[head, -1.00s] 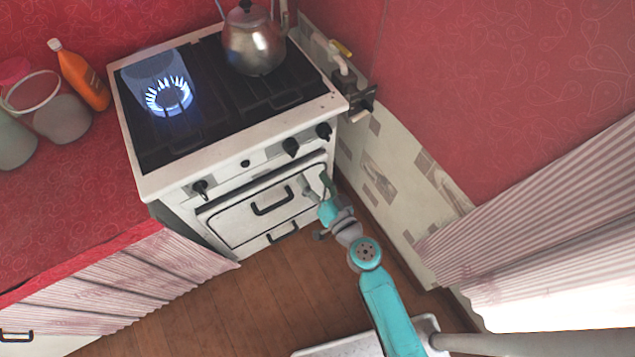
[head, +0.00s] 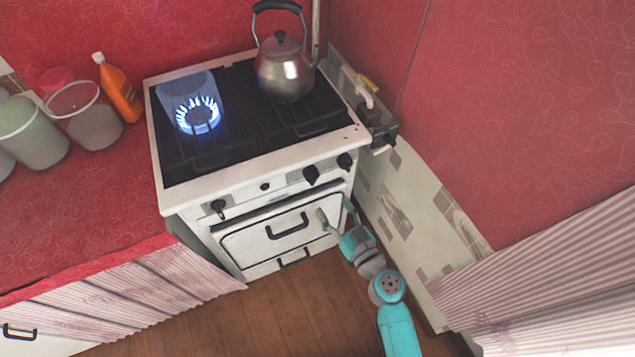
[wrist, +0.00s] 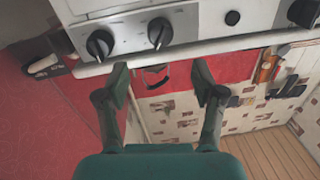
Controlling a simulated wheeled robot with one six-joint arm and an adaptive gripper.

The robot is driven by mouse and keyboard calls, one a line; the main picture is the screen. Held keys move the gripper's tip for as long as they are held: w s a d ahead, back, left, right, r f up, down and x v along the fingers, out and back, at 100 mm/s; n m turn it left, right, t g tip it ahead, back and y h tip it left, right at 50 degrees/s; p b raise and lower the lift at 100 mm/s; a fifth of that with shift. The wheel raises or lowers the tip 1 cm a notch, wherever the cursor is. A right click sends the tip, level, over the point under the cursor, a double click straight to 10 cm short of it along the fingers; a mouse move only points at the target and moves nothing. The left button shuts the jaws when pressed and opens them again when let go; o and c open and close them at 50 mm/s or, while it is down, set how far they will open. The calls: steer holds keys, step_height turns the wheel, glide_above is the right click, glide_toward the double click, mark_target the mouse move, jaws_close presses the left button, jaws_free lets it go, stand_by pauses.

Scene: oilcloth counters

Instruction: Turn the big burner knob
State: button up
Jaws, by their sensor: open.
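The big burner knob (head: 311,175) is black and sits on the white front panel of the stove, between a small black button (head: 265,186) and a right-hand knob (head: 345,161). In the wrist view the big knob (wrist: 159,32) is close ahead, slightly beyond the fingertips. My gripper (head: 335,212) is in front of the oven door, lower than the big knob and a little to its right. In the wrist view my gripper (wrist: 162,74) has its two dark green fingers spread wide, with nothing between them. The fingers do not appear to touch the knob.
A lit burner (head: 198,115) burns blue at the left of the hob. A metal kettle (head: 285,75) stands at the back right. The oven door has a black handle (head: 287,226). A tiled wall (head: 400,205) is close on the right. Wooden floor (head: 290,310) is clear in front.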

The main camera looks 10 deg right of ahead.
mark_target(315, 181)
steer(key=x, duration=1)
steer(key=shift+w+a, duration=0.1)
steer(key=shift+w, duration=0.3)
steer(key=c, duration=1.1)
steer(key=shift+c, duration=0.2)
